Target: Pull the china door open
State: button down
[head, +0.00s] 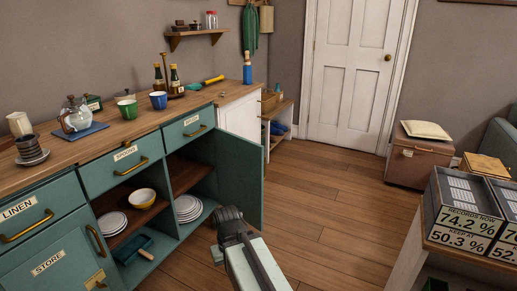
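A teal cabinet door (240,178) stands wide open at the right end of the sideboard, with its plain inner face toward me. I see no label on it; its outer face and any handle are hidden. The open compartment holds stacked white plates (187,208), a yellow-and-white bowl (142,197) and more plates (112,222) at the left. My gripper (228,216) is low in the middle of the head view, in front of the door's lower part. I cannot tell whether it touches the door, and its fingers are too unclear to judge.
A closed door (68,262) labelled STORE is at the left, under a LINEN drawer (35,214). A teal tray (132,248) lies in the compartment. The wooden floor (325,195) between is clear.

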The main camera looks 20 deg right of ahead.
aim_at(241, 162)
jog(key=z, duration=0.45)
jog(key=i, duration=1)
jog(key=u, duration=2.2)
